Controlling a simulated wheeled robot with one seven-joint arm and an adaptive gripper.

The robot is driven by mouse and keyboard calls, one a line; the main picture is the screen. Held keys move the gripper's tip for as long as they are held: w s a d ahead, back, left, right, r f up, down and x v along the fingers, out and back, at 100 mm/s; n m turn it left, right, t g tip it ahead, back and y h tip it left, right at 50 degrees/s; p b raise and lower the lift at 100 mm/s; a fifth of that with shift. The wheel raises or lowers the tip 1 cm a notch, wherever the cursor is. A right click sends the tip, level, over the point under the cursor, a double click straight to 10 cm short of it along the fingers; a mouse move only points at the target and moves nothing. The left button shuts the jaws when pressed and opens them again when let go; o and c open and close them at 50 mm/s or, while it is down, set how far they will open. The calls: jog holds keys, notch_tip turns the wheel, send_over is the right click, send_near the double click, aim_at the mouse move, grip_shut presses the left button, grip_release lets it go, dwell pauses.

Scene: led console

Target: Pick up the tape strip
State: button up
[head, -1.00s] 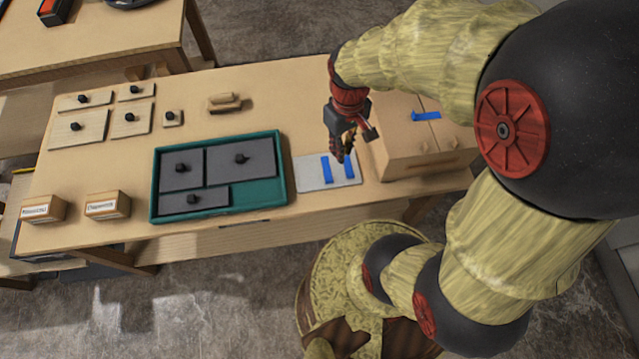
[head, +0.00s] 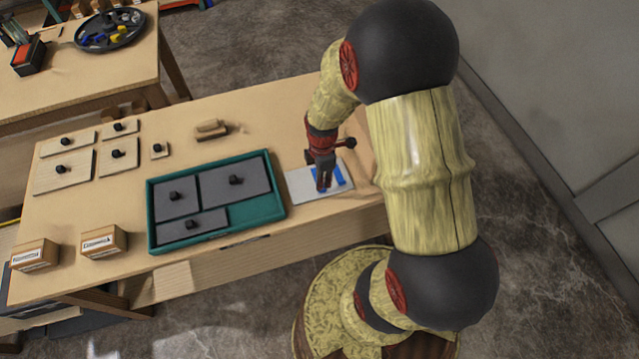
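Two blue tape strips lie on a pale plate (head: 305,189) near the front edge of the table. The right tape strip (head: 341,176) shows beside my gripper. The left strip is mostly covered by my gripper, with a little blue near the fingers. My gripper (head: 323,185) points down at the plate, with its fingertips at or just above the left strip. It is too small to tell whether the fingers are touching it, or whether they are open or shut.
A teal tray (head: 153,225) with dark knobbed panels stands left of the plate. My arm hides the table's right end.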

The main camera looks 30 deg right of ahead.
jog(key=f, duration=0.2)
jog(key=f+b, duration=0.1)
jog(key=f, duration=0.2)
jog(key=shift+w+a+f, duration=0.15)
jog(key=shift+w, duration=0.05)
grip_shut()
jog(key=shift+r, duration=0.2)
jog(key=shift+r, duration=0.25)
jog(key=r, duration=0.1)
jog(key=r+p, duration=0.1)
jog(key=r, duration=0.1)
jog(key=shift+s+r, duration=0.2)
jog(key=shift+s, duration=0.15)
jog(key=s+d+r+p, duration=0.2)
jog(key=s+r+p, duration=0.4)
jog(key=s+r, duration=0.7)
jog(key=shift+s, duration=0.15)
